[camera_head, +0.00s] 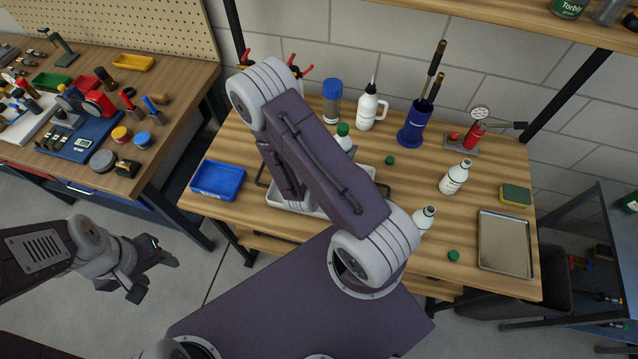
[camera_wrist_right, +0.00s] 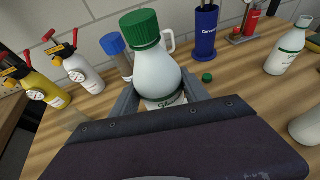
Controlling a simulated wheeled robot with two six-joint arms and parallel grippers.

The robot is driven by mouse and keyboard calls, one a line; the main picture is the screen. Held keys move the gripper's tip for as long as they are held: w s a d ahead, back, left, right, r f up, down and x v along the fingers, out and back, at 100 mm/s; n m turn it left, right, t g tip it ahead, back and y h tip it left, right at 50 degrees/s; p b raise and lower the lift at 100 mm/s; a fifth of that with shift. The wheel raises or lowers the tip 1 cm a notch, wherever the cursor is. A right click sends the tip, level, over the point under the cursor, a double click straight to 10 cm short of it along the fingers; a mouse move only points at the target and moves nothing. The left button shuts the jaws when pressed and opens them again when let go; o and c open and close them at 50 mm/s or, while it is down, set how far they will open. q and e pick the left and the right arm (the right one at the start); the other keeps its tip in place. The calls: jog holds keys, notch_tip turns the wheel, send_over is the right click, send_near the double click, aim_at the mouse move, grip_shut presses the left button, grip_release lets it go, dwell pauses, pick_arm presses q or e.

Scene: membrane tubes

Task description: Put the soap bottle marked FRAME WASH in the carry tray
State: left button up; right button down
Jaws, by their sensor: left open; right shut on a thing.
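A white bottle with a green cap (camera_wrist_right: 152,65) stands upright between the fingers of my right gripper (camera_wrist_right: 165,98), which is shut on it. Its label is mostly hidden, so I cannot read the full marking. The same bottle shows in the head view (camera_head: 344,139), partly behind my right arm. A pale tray with dark handles (camera_head: 287,205), apparently the carry tray, lies on the bench largely hidden under that arm. Two white bottles without caps stand to the right, one farther back (camera_head: 454,178) and one nearer (camera_head: 423,220). My left gripper (camera_head: 150,275) is open and empty, off the bench.
A blue tray (camera_head: 218,181) lies at the bench's left. Loose green caps (camera_head: 390,160), a sponge (camera_head: 515,195) and a metal tray (camera_head: 505,245) lie on the bench.

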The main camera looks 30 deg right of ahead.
jog(key=a+f+b, duration=0.1)
jog(key=b, duration=0.1)
jog(key=w+a+f+b, duration=0.1)
jog(key=b, duration=0.2)
jog(key=shift+w+a+f+b, duration=0.2)
jog(key=shift+w+f+b, duration=0.1)
jog(key=shift+f+b, duration=0.05)
jog(key=w+a+f, duration=0.1)
jog(key=a+f, duration=0.1)
jog(key=w+a+f, duration=0.1)
jog(key=a+f, duration=0.2)
jog(key=w+a+f+p, duration=0.1)
jog(key=w+a+f, duration=0.1)
jog(key=a+f, duration=0.1)
jog(key=shift+f, duration=0.15)
jog(key=shift+w+f, duration=0.1)
jog(key=shift+w, duration=0.05)
jog(key=shift+f, duration=0.15)
jog(key=c, duration=0.6)
grip_release()
jog(key=shift+o, duration=0.2)
